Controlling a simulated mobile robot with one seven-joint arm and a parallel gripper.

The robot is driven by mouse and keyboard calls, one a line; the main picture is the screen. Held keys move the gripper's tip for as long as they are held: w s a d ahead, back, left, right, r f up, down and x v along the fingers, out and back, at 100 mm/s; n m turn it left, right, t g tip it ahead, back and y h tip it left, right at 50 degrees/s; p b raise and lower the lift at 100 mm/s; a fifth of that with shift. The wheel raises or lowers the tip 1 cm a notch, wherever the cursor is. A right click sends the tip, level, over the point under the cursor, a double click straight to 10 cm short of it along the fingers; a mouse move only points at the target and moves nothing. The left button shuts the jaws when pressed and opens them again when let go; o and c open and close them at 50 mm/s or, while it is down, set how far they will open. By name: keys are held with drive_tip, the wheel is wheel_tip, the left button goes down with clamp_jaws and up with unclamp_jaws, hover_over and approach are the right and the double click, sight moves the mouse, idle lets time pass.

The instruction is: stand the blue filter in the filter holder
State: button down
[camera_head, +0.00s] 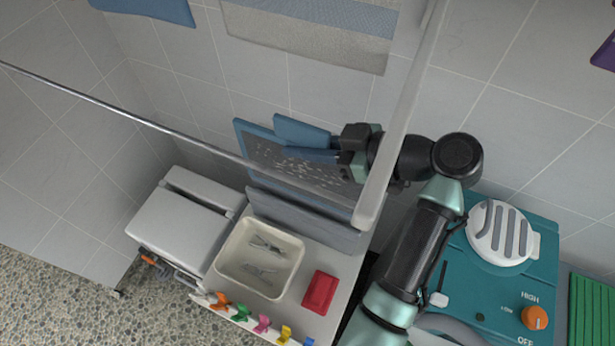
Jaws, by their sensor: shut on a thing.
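The blue filter (262,150) is a blue-framed panel with a grey mesh and pale specks of lint on it. It stands roughly upright, its face towards the camera. My gripper (343,152) reaches in from the right and is shut on the filter at its upper right, near blue tabs. The fingertips are partly hidden. A long grey slotted piece (300,220) lies just below the filter and looks like the filter holder. I cannot tell whether the filter's lower edge is in it or only in front of or behind it.
A pale rail (395,125) crosses near my arm, and a thin bar (130,110) runs left. On the shelf are a white tray (226,245) with clips, a red block (320,292) and a white box (180,222). A teal machine (478,292) stands right.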

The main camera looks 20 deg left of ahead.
drive_tip(key=shift+f, duration=3.6)
drive_tip(key=shift+f, duration=0.2)
drive_tip(key=c, duration=0.9)
unclamp_jaws()
drive_tip(key=shift+r, duration=0.1)
drive_tip(key=shift+r, duration=0.1)
drive_tip(key=b+v, duration=0.2)
drive_tip(key=v, duration=1)
drive_tip(key=shift+s+d, duration=0.1)
drive_tip(key=shift+s, duration=0.05)
